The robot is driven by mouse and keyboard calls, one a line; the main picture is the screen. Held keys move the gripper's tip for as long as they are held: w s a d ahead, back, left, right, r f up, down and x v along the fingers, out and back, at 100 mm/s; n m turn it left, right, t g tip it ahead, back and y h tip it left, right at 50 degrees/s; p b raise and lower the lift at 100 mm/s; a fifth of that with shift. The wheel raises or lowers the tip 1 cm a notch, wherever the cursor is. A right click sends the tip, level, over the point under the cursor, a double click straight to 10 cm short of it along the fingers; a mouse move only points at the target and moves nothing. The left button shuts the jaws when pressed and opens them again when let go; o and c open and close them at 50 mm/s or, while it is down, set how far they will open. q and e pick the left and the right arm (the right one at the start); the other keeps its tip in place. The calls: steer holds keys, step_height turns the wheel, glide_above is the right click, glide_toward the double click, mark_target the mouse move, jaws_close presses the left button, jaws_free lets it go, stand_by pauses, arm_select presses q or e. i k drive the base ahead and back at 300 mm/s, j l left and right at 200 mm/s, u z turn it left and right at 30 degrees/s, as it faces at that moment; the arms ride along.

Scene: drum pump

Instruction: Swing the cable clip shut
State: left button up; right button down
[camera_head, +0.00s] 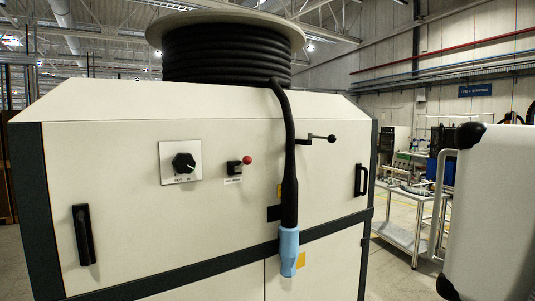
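A thick black cable (287,140) comes off the reel (226,53) on top of a cream cabinet (110,150) and hangs down its front. It ends in a light blue connector (288,250). Small yellow parts or labels show behind the cable. No clip can be clearly made out, open or shut. Neither of my grippers is in view.
The cabinet front bears a rotary knob (183,163), a red-balled lever (246,160) and two black handles, left (83,234) and right (361,180). A white unit with black corners (495,210) stands close at right. A metal cart (400,236) stands behind.

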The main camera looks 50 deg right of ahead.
mark_target(332, 138)
steer(key=k+z, duration=0.1)
steer(key=z, duration=1.95)
